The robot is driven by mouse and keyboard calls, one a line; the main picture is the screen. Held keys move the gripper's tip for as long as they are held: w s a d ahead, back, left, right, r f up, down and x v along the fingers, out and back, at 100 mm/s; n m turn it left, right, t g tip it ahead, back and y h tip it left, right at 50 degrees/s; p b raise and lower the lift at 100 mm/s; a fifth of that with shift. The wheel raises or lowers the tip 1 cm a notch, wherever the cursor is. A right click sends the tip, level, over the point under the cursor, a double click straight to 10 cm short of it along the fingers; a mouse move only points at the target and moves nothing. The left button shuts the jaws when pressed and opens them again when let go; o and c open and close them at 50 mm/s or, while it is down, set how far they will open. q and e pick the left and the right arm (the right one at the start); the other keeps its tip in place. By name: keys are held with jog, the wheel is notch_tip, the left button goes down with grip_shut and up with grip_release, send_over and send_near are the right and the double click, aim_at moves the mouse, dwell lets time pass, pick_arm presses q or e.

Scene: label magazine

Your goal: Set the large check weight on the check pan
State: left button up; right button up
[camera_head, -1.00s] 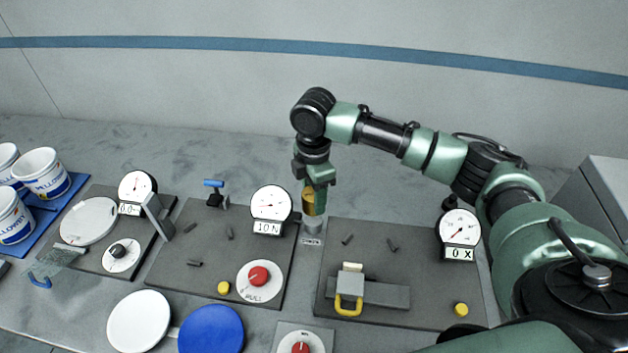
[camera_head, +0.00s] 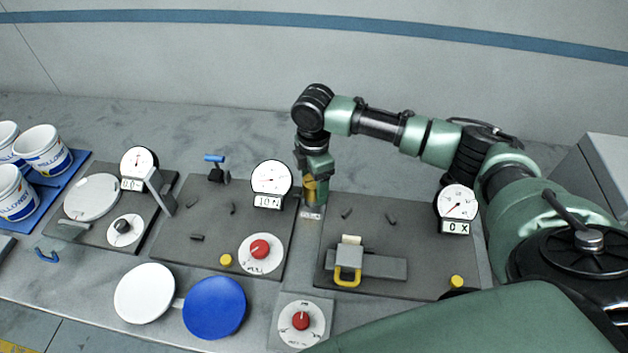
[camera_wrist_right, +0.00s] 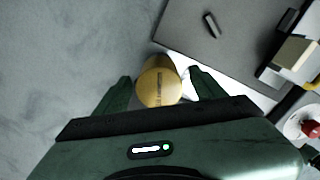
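The brass-coloured cylindrical weight (camera_head: 309,190) stands on the bench between the middle and right dark boards, behind a small label plate (camera_head: 311,214). In the right wrist view the weight (camera_wrist_right: 158,82) sits between the fingertips of my right gripper (camera_wrist_right: 161,84), with a gap showing on each side. In the head view my right gripper (camera_head: 316,188) reaches down around the weight and partly hides it. A round white pan (camera_head: 92,197) lies on the left board beside a dial; I cannot tell for sure that it is the check pan. My left gripper is out of view.
Dials stand on the boards, including a middle one (camera_head: 271,179) and a right one (camera_head: 457,203). A yellow-handled grey block (camera_head: 349,258) is on the right board. A white disc (camera_head: 145,293) and a blue disc (camera_head: 214,307) lie in front. White tubs (camera_head: 42,151) stand left.

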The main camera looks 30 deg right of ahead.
aim_at(313, 181)
jog(key=shift+r, duration=0.1)
jog(key=shift+r, duration=0.3)
notch_tip(313, 181, up, 12)
jog(key=b, duration=0.3)
jog(key=shift+f, duration=0.25)
jog(key=shift+f, duration=0.1)
dwell(0.6)
